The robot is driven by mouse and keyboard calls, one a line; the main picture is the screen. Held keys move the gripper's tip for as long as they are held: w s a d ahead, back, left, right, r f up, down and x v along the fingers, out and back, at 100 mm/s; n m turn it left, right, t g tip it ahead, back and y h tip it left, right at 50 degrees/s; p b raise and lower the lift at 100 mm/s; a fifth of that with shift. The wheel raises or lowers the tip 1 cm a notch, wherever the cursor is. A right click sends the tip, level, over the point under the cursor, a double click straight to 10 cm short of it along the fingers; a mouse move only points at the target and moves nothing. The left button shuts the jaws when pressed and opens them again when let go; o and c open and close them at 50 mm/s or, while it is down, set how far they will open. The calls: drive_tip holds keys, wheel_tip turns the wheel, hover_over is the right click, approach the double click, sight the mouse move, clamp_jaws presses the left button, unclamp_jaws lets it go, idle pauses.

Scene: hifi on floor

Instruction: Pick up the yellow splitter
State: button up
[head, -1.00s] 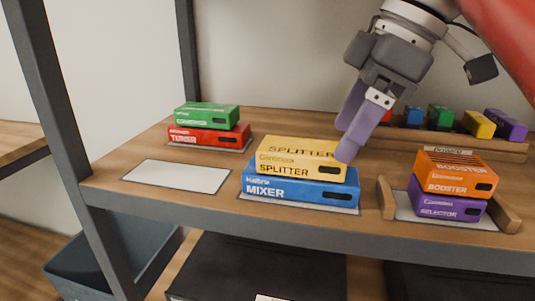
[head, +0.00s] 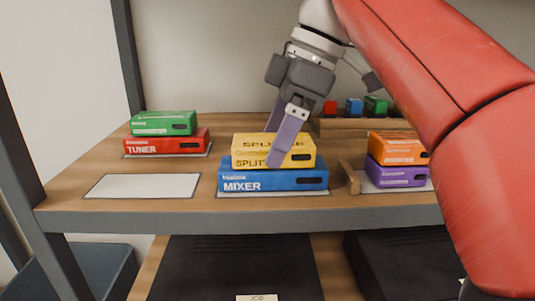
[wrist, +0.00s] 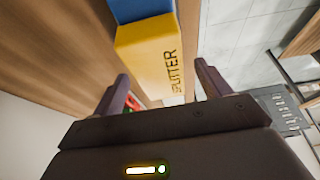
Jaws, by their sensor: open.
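The yellow splitter (head: 248,152) is a flat box lying on top of the blue mixer box (head: 270,182) on the shelf. My gripper (head: 277,160) is open, with its purple fingers pointing down. In the head view one finger overlaps the splitter's front face and hides part of its label. In the wrist view the splitter (wrist: 150,58) lies ahead of the fingertips (wrist: 162,80), roughly between their lines. I see no firm contact between a finger and the box. The blue mixer (wrist: 143,10) shows beyond it.
A green box (head: 164,123) on the red tuner box (head: 166,145) stands at the left. A bare white mat (head: 143,186) lies in front. An orange box (head: 398,147) on a purple box (head: 397,177) stands at the right, beside a wooden rail (head: 349,178). Small blocks (head: 354,107) line the back.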

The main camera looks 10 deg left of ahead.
drive_tip(key=shift+f, duration=0.25)
idle(0.3)
drive_tip(key=c, duration=1.2)
drive_tip(key=shift+r, duration=0.2)
